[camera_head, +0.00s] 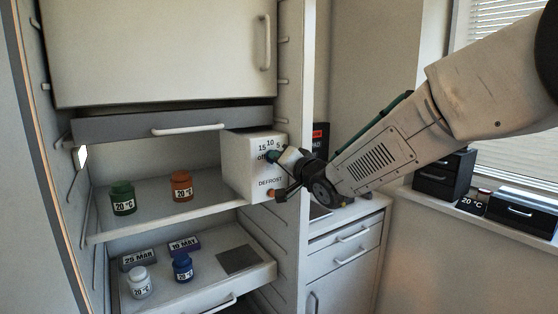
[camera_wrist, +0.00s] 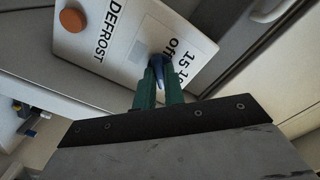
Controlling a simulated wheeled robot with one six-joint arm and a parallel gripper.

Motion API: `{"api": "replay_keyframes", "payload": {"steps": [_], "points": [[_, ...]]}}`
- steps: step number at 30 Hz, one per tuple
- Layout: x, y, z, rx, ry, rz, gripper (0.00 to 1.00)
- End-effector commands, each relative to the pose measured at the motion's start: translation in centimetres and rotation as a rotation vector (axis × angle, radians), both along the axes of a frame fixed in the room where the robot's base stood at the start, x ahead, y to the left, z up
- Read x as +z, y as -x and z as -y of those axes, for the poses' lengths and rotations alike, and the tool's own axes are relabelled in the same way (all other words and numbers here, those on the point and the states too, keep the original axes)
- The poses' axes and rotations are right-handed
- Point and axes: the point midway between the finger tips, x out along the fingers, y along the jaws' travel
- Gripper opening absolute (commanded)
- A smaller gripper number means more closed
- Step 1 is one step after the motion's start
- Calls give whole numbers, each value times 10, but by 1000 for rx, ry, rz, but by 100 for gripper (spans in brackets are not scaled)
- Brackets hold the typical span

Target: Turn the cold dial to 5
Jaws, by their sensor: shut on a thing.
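The cold dial (camera_wrist: 157,65) is a small blue knob on the face of a white control box (camera_head: 238,177). The box hangs inside the open fridge and shows "off", "15", "10" and a partly covered number around the dial. My gripper (camera_head: 275,157) reaches in from the right. In the wrist view its green fingers (camera_wrist: 158,82) are shut on the dial. The fingers cover much of the dial, so I cannot tell which number it points at.
An orange DEFROST button (camera_wrist: 73,21) sits low on the same box. Green (camera_head: 122,198) and orange (camera_head: 182,186) jars stand on the shelf to the left. A grey drawer (camera_head: 110,128) is above. White (camera_head: 139,283) and blue (camera_head: 182,267) jars stand lower.

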Motion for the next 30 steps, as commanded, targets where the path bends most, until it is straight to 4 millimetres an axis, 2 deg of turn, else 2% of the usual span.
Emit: {"api": "replay_keyframes", "payload": {"steps": [2,3,5,6,16,27,30], "points": [[-3,1,0,0,3,-5,0],[-3,1,0,0,3,-5,14],[-3,1,0,0,3,-5,30],[-2,1,0,1,3,-4,33],[-1,4,3,0,2,-1,33],[0,53,36,-1,1,-2,33],[-1,61,41,0,2,-2,33]]}}
